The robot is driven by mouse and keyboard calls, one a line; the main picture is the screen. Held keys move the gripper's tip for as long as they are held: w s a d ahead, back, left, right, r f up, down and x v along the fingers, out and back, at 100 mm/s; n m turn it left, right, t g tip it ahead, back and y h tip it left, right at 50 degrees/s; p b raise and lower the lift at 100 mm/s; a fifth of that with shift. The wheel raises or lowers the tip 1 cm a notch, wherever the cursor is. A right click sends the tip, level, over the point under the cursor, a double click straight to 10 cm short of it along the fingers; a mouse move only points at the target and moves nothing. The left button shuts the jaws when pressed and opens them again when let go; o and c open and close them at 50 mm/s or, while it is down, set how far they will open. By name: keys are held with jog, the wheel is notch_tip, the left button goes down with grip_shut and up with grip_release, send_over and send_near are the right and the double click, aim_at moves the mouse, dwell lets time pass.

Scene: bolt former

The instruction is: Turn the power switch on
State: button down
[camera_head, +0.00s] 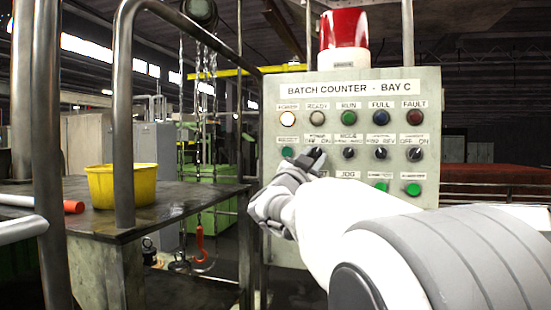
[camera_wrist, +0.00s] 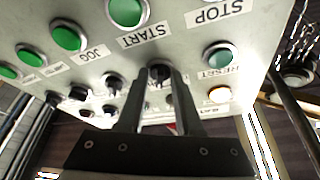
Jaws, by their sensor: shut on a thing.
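The grey control panel (camera_head: 300,77) is titled BATCH COUNTER - BAY C. The power switch (camera_head: 317,152) is a dark rotary knob under an OFF ON label, first in the row of knobs. My gripper (camera_head: 312,160) reaches it from below and partly covers it. In the wrist view the panel appears upside down, and the two fingers of my gripper (camera_wrist: 159,85) close on both sides of the dark knob (camera_wrist: 160,72). The knob's pointer angle is hidden. The power lamp (camera_head: 287,118) glows pale at the top left, and also in the wrist view (camera_wrist: 220,95).
Other knobs, such as the mode knob (camera_head: 349,154), sit close to the right. The reset button (camera_head: 287,152) is close to the left. Green buttons (camera_head: 413,189) lie below. A metal table (camera_head: 170,212) with a yellow bucket (camera_head: 122,185) and a rail stand at left.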

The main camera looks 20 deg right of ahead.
jog(key=shift+m+g, duration=0.3)
jog(key=shift+m, duration=0.4)
jog(key=c, duration=0.6)
grip_release()
jog(key=shift+o, duration=0.2)
jog(key=b+v, duration=0.2)
jog(key=v, duration=1.5)
jog(key=shift+a+f, duration=0.2)
jog(key=shift+f, duration=0.1)
